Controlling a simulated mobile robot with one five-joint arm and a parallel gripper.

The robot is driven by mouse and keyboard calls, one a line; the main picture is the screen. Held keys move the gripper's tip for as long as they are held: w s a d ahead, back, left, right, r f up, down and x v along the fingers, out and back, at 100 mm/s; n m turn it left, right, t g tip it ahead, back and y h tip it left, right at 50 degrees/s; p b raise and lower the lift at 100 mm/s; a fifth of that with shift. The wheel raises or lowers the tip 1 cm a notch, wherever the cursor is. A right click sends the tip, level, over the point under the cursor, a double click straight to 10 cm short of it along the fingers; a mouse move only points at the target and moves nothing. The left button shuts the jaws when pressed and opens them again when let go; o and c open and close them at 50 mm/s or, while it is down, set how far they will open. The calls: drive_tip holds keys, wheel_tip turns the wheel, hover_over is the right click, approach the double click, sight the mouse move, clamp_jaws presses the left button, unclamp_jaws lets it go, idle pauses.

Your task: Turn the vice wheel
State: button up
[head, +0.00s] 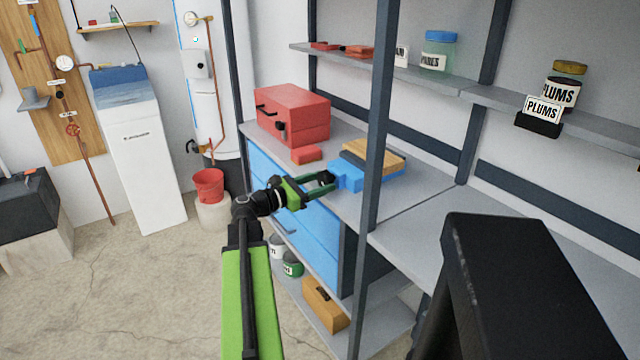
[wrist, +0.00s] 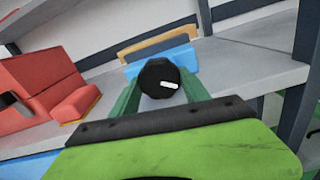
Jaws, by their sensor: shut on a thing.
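The blue vice (head: 368,178) stands on the grey workbench, with a tan wooden piece (head: 376,154) at its jaws. The black vice wheel (wrist: 159,78), with a small white mark on its face, faces my wrist camera in front of the blue vice body (wrist: 184,55). My gripper (head: 328,184) reaches the near end of the vice from the left. In the wrist view its green fingers (wrist: 160,94) lie on either side of the wheel and are shut on it. In the head view the wheel is mostly hidden between the fingers.
A red toolbox (head: 292,115) and a small red block (head: 307,155) sit on the bench left of the vice. A dark shelf post (head: 376,150) rises just right of my gripper. Blue drawers (head: 300,222) lie below the bench. The bench right of the post is bare.

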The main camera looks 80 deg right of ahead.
drive_tip(key=m, duration=0.2)
drive_tip(key=shift+m, duration=0.4)
drive_tip(key=o, duration=1.4)
drive_tip(key=shift+c, duration=0.2)
drive_tip(key=shift+w, duration=0.1)
drive_tip(key=v, duration=1.7)
drive_tip(key=shift+a, duration=0.15)
